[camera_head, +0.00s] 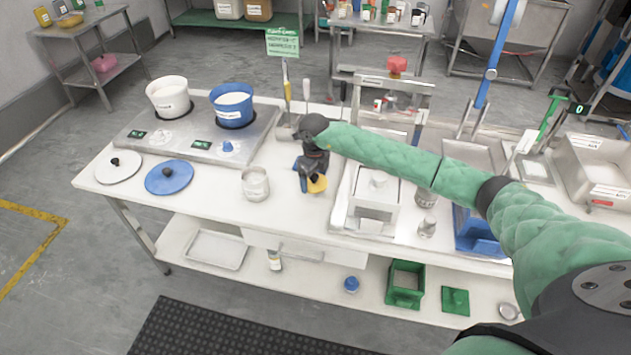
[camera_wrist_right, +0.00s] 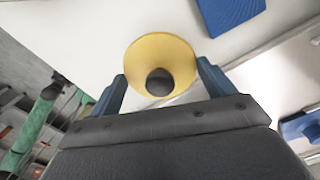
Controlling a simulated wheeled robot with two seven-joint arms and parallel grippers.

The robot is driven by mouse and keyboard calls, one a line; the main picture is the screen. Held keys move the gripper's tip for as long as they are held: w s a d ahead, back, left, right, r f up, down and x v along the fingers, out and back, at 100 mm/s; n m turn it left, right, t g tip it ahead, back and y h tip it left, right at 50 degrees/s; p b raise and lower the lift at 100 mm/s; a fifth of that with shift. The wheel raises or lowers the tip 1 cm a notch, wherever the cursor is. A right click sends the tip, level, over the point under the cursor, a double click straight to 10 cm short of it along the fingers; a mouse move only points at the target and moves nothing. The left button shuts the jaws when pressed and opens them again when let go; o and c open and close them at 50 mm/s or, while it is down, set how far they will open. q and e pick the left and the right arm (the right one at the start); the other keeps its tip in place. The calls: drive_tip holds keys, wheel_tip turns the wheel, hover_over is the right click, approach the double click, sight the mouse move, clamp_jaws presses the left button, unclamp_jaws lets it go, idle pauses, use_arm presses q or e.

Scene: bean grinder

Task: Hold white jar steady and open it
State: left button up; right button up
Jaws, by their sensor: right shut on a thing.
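A whitish, see-through jar (camera_head: 255,184) stands upright on the white table in the head view, left of my right gripper and apart from it. My right gripper (camera_head: 311,181) hangs over the table with its blue fingers pointing down. It is shut on a round yellow lid-like piece (camera_head: 318,185) with a dark knob. The right wrist view shows this yellow piece (camera_wrist_right: 158,58) between the two blue fingers. Whether it touches the table is hard to tell. My left gripper is in neither view.
A white pot (camera_head: 168,98) and a blue pot (camera_head: 233,104) stand on a steel hot plate (camera_head: 180,142). A white lid (camera_head: 118,168) and a blue lid (camera_head: 169,178) lie in front. A white boxy device (camera_head: 372,205) stands close right of my gripper.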

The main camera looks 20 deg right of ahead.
sight(314, 183)
drive_tip(key=shift+f+p, duration=0.85)
drive_tip(key=shift+f, duration=0.9)
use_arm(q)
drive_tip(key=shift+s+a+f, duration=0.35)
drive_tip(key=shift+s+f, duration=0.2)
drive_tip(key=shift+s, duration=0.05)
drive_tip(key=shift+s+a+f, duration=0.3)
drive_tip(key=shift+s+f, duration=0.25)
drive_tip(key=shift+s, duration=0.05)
use_arm(e)
drive_tip(key=shift+f, duration=0.1)
drive_tip(key=shift+f, duration=0.1)
drive_tip(key=o, duration=1)
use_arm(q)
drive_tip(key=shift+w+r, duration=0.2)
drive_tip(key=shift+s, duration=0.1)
